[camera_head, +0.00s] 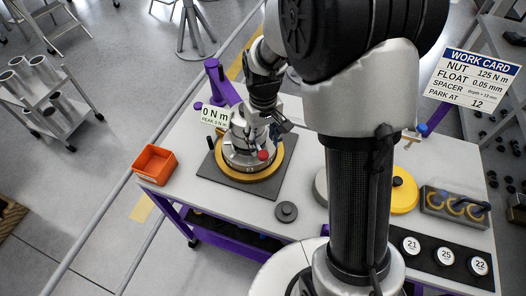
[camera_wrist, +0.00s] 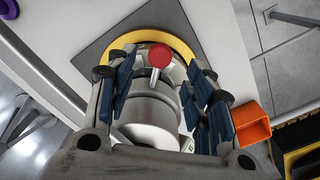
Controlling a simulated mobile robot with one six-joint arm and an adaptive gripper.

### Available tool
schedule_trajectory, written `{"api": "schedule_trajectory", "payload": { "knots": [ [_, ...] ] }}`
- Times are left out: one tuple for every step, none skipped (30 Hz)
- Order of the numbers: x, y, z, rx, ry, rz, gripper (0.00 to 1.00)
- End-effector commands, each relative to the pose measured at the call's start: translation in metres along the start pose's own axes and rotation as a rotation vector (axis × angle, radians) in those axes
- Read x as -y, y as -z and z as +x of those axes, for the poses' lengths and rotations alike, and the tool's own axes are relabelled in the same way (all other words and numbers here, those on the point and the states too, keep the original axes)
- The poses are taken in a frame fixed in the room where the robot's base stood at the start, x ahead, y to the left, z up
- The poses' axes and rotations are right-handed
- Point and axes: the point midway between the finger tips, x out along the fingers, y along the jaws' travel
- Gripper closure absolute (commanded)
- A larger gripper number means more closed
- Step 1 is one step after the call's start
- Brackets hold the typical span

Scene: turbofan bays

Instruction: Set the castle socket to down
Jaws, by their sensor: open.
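A silver stepped metal cylinder, which looks like the castle socket assembly (camera_head: 237,150), stands upright on a yellow ring (camera_head: 262,189) on a dark mat (camera_head: 208,170). A red ball knob (camera_head: 263,155) sticks out from its side; it also shows in the wrist view (camera_wrist: 160,56). My gripper (camera_head: 272,125) is at the upper right of the assembly. In the wrist view my gripper (camera_wrist: 163,95) is open, its blue-padded fingers on either side of the silver cylinder (camera_wrist: 150,118). I cannot tell whether the pads touch it. The lower end of the socket is hidden.
An orange bin (camera_head: 156,163) stands at the table's left corner. A small grey disc (camera_head: 286,211), a yellow round part (camera_head: 404,192) and a tray of rings (camera_head: 430,207) are to the right. A "0 N m" readout (camera_head: 214,116) and a purple post (camera_head: 220,82) stand close by.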

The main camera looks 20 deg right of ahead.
Motion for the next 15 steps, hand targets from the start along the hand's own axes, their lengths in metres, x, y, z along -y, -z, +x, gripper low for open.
{"api": "schedule_trajectory", "payload": {
  "knots": [
    [0.000,-0.001,0.013,0.005,0.001,0.000,0.52],
    [0.000,-0.001,0.018,0.004,0.001,0.000,0.52],
    [0.000,-0.001,0.026,0.004,0.001,0.000,0.52],
    [0.000,-0.001,0.030,0.004,0.001,0.000,0.52],
    [0.000,-0.001,0.034,0.003,0.000,0.000,0.52],
    [0.000,-0.001,0.039,0.003,0.000,0.000,0.52],
    [0.000,-0.001,0.043,0.003,0.000,0.000,0.52],
    [0.000,0.000,0.046,0.002,0.000,0.000,0.52],
    [0.000,0.000,0.049,0.001,0.000,0.000,0.52],
    [0.000,0.000,0.051,0.001,0.000,0.000,0.52],
    [0.000,0.000,0.052,0.001,0.000,0.000,0.52],
    [0.000,0.000,0.053,0.001,0.000,0.000,0.52],
    [0.000,0.000,0.054,0.001,0.000,0.000,0.52],
    [0.000,0.000,0.055,0.000,0.000,0.000,0.52],
    [0.000,0.000,0.055,0.000,0.000,0.000,0.52]
  ]
}}
